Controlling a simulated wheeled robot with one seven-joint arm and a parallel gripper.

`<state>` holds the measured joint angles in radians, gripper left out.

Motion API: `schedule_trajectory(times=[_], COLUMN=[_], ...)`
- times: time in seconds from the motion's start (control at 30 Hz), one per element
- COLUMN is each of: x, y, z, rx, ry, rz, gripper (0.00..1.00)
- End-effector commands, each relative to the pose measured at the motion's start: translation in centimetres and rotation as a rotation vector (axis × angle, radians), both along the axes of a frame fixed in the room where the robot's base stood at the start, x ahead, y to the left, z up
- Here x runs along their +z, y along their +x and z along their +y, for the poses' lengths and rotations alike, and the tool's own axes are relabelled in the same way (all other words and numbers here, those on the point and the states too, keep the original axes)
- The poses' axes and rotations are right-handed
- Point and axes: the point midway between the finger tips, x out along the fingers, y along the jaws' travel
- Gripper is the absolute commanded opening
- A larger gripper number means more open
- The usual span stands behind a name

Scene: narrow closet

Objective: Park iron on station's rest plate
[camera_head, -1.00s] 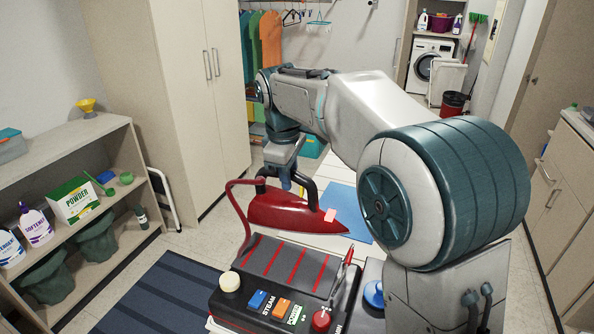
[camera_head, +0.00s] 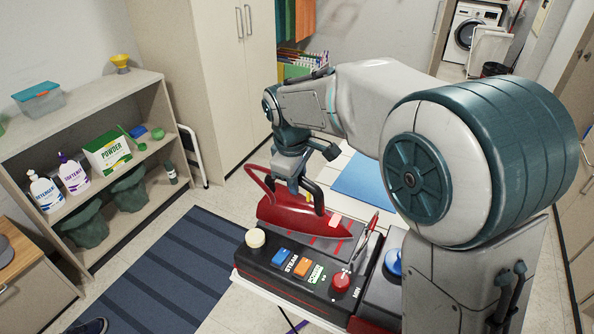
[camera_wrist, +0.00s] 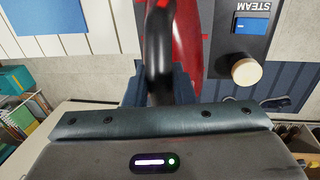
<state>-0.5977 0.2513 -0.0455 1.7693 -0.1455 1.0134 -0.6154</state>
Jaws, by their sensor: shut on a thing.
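The red iron (camera_head: 285,212) with a dark handle is held upright by my gripper (camera_head: 300,190). My gripper is shut on the handle, which also shows in the wrist view (camera_wrist: 158,50) between the fingers. The steam station (camera_head: 300,272) has a dark, red-striped rest plate (camera_head: 335,248) on top. In the head view the iron overlaps the back part of the plate; I cannot tell whether its sole touches it. The iron's body hides much of the plate.
The station's front panel carries a cream knob (camera_head: 255,237), a red knob (camera_head: 340,281) and blue and orange buttons. A blue knob (camera_head: 394,262) is to its right.

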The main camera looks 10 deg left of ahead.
Motion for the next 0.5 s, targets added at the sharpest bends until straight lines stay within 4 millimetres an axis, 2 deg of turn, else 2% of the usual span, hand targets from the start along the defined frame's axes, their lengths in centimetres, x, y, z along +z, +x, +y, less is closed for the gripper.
schedule_trajectory(times=[0.23, 0.27, 0.33, 0.5], x=[-0.01, -0.21, -0.14, -0.13], y=[0.08, 0.02, 0.01, 0.01], z=[0.03, -0.01, 0.0, 0.0], rx=[0.0, 0.0, 0.0, 0.0], ry=[0.002, 0.0, 0.0, 0.0], rz=[-0.004, 0.0, 0.0, 0.0], gripper=[0.0, 0.25, 0.44, 0.44])
